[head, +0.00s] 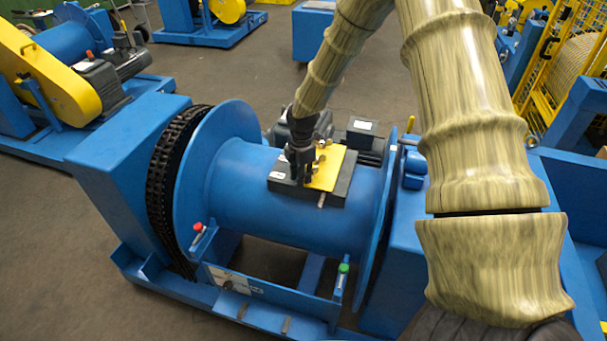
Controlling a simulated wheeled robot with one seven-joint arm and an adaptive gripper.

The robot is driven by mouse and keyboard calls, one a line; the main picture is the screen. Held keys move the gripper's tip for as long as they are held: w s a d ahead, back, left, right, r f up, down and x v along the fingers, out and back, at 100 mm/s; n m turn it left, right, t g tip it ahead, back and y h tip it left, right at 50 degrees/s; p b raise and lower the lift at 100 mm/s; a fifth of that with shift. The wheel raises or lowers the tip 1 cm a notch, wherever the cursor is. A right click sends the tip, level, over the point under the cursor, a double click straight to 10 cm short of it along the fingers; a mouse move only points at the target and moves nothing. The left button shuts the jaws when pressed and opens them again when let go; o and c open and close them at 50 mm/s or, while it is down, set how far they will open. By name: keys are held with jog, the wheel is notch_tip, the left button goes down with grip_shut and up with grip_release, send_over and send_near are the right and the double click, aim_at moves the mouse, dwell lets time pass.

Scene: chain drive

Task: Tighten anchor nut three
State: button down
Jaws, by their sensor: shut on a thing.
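A blue drum (250,190) lies across a blue frame. On top of it sits a dark block (345,187) with a yellow plate (326,170), apparently the anchor. A small metal stud or bolt (321,200) sticks out at the block's near edge. My gripper (305,180) points down at the left edge of the yellow plate, above the dark block. Its fingers are shut on a small dark part, too small and too covered to identify. I cannot pick out anchor nut three or the other nuts clearly; the fingers may hide it.
A black chain (165,180) wraps the left end beside the blue drum flange (215,160). A lower front panel (235,282) has a red knob (198,227) and a green knob (343,268) nearby. Motors stand behind the drum. Grey floor (235,75) is open behind.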

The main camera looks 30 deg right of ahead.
jog(key=m, duration=0.2)
jog(key=w+m, duration=0.1)
jog(key=m, duration=0.1)
jog(key=shift+w+d+m, duration=0.1)
jog(key=shift+w+m, duration=0.05)
jog(key=shift+m, duration=0.15)
jog(key=shift+w+d+r+m+p, duration=0.1)
jog(key=shift+w+m, duration=0.1)
jog(key=shift+m, duration=0.6)
jog(key=shift+w+d+m+p, duration=0.15)
jog(key=shift+m, duration=0.65)
jog(key=shift+w+d+r+m+p, duration=0.1)
jog(key=shift+w+m, duration=0.1)
jog(key=shift+m, duration=0.6)
jog(key=c, duration=1.6)
grip_release()
jog(key=shift+f, duration=0.1)
jog(key=shift+o, duration=0.2)
notch_tip(320, 180, up, 8)
jog(key=shift+s, duration=0.25)
